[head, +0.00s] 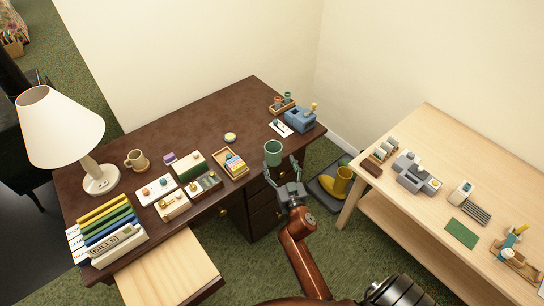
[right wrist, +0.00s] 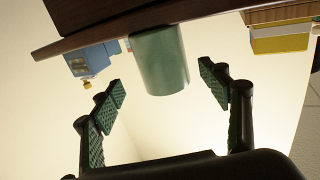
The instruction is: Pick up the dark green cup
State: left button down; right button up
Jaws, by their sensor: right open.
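The dark green cup (head: 273,151) stands upright at the front edge of the dark brown desk (head: 215,115). My right gripper (head: 281,167) reaches up to it from the front of the desk, open and with nothing in its jaws. In the right wrist view the cup (right wrist: 160,62) appears upside down ahead of the spread fingers (right wrist: 162,85), roughly centred between the fingertips, with a gap on both sides. My left gripper is not in view.
A blue device (head: 300,119) stands right of the cup, and a wooden tray (head: 230,163) of coloured pieces lies to its left. A white lamp (head: 62,127), a mug (head: 137,160) and books (head: 110,232) are farther left. A light wooden table (head: 440,135) stands at right.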

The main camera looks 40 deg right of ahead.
aim_at(275, 158)
jog(key=shift+x, duration=1)
jog(key=x, duration=0.2)
jog(key=b+x, duration=0.1)
jog(key=x, duration=0.1)
jog(key=shift+w+a+f, duration=0.1)
jog(key=shift+w, duration=0.25)
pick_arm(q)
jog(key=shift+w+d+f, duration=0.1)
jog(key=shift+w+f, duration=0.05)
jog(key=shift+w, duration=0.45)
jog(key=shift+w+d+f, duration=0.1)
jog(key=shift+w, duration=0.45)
pick_arm(e)
jog(key=shift+c, duration=0.6)
jog(key=c, duration=1.3)
